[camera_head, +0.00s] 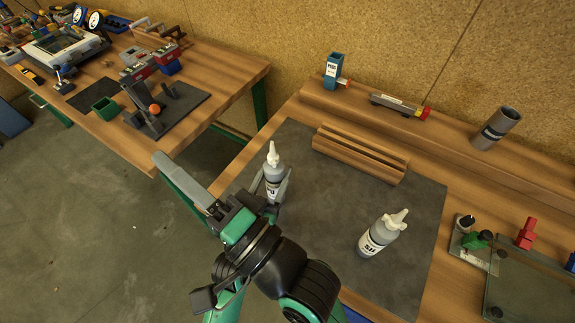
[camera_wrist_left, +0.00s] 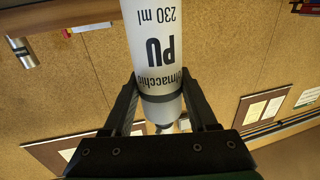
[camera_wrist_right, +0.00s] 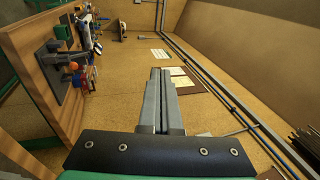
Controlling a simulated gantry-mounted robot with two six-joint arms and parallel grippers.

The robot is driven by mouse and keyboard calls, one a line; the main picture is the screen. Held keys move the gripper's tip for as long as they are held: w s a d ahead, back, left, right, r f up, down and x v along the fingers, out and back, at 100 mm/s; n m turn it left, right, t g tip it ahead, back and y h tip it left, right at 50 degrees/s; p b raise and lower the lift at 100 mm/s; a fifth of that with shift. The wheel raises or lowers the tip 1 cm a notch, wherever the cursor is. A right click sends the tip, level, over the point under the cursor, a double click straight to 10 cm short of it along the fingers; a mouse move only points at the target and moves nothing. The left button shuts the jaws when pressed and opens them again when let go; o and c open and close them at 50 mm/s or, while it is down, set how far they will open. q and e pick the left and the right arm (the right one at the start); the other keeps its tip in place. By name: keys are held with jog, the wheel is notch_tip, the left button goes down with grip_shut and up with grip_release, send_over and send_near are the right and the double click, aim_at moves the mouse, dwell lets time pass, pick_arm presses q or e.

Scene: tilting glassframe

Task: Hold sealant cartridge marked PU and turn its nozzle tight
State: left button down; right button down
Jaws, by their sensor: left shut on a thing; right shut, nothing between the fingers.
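The sealant cartridge marked PU (camera_head: 272,172) stands upright at the mat's left side, its white nozzle (camera_head: 272,151) on top. My left gripper (camera_head: 273,186) is shut around its body. In the left wrist view the cartridge (camera_wrist_left: 160,50) shows its PU label upside down between the fingers. I cannot tell whether its base touches the mat. My right gripper (camera_head: 165,163) is shut and empty, left of the cartridge and pointing away from it, toward the other bench. Its closed fingers also show in the right wrist view (camera_wrist_right: 158,85).
The dark mat (camera_head: 320,215) has bare room between the cartridges. A ridged wooden rack (camera_head: 360,155) lies at its back edge. A shelf behind holds a blue box (camera_head: 333,72) and a grey tube (camera_head: 497,127). A glass panel fixture (camera_head: 530,285) is at right. Another bench (camera_head: 225,75) is at left.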

aim_at(276, 166)
jog(key=d+f+m+t+h, duration=0.1)
jog(key=d+f+m+h, duration=0.3)
jog(key=d+f, duration=0.6)
jog(key=d+f+m+t+h, duration=0.2)
jog(key=d+f+h, duration=0.4)
jog(key=d, duration=0.7)
jog(key=w+a, duration=0.7)
jog(key=w, duration=0.1)
jog(key=shift+w+a+r, duration=0.15)
jog(key=shift+w+r, duration=0.1)
jog(key=shift+w, duration=0.15)
jog(key=shift+s+a, duration=0.2)
jog(key=shift+a, duration=0.5)
jog(key=shift+s+a, duration=0.15)
jog(key=shift+a, duration=0.85)
jog(key=shift+s+a, duration=0.1)
jog(key=shift+a, duration=0.1)
jog(key=shift+f, duration=0.1)
